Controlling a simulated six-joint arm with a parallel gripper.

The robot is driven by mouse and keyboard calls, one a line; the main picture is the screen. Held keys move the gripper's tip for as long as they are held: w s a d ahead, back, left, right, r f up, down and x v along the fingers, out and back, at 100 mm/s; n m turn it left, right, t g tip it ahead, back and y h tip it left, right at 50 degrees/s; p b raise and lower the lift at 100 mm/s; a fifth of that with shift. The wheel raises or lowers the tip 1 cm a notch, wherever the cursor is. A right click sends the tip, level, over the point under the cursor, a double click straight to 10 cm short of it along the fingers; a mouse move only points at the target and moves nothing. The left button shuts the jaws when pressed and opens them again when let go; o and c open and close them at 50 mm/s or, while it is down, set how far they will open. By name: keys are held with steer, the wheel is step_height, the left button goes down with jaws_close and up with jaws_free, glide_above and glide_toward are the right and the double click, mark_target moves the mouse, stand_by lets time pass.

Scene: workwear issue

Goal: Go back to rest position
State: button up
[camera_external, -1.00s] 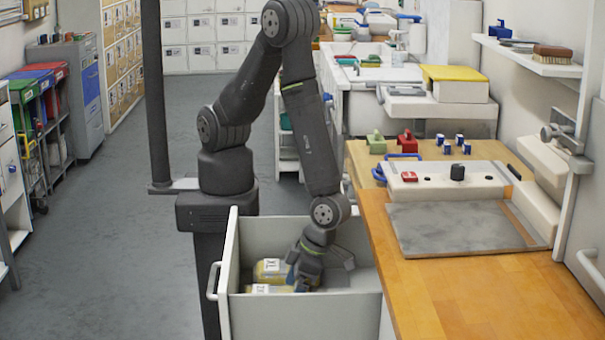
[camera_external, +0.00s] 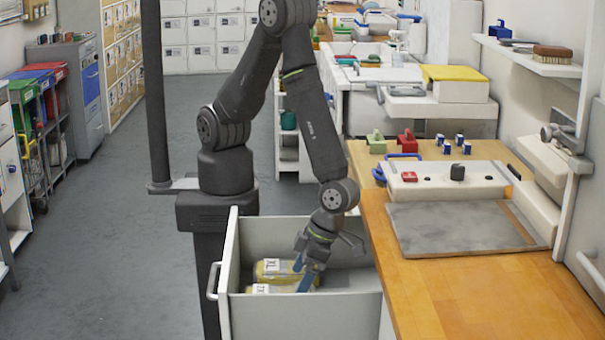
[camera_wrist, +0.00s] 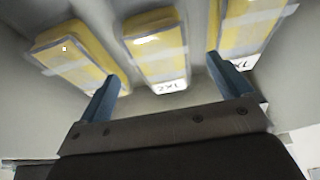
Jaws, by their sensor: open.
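My gripper (camera_external: 304,268) reaches down into the open pale grey drawer (camera_external: 305,318), with its blue fingers apart and nothing between them. Yellow wrapped packs with white labels lie in the drawer; one pack (camera_external: 272,267) and a nearer one (camera_external: 259,289) show to the left of my fingers. In the wrist view, my gripper (camera_wrist: 163,72) is open, with a left pack (camera_wrist: 75,55), a middle pack (camera_wrist: 157,48) labelled 2XL and a right pack (camera_wrist: 248,28) ahead of it. The right finger partly covers the right pack.
The drawer's left wall has a white handle (camera_external: 213,267). A wooden worktop (camera_external: 470,295) stands close on the right, with a grey plate (camera_external: 455,228) and a white control unit (camera_external: 450,178). Red and green weights and small blue items stand farther back.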

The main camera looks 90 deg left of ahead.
mark_target(294, 292)
step_height(294, 292, up, 7)
steer(key=f, duration=0.3)
steer(key=s+f, duration=0.1)
steer(key=f, duration=0.7)
steer(key=shift+s+f, duration=0.25)
steer(key=shift+s, duration=0.15)
steer(key=shift+r, duration=0.15)
step_height(294, 292, up, 36)
steer(key=w+d+n, duration=0.1)
steer(key=w+d, duration=0.1)
steer(key=d, duration=0.1)
steer(key=shift+h, duration=0.3)
stand_by(1.1)
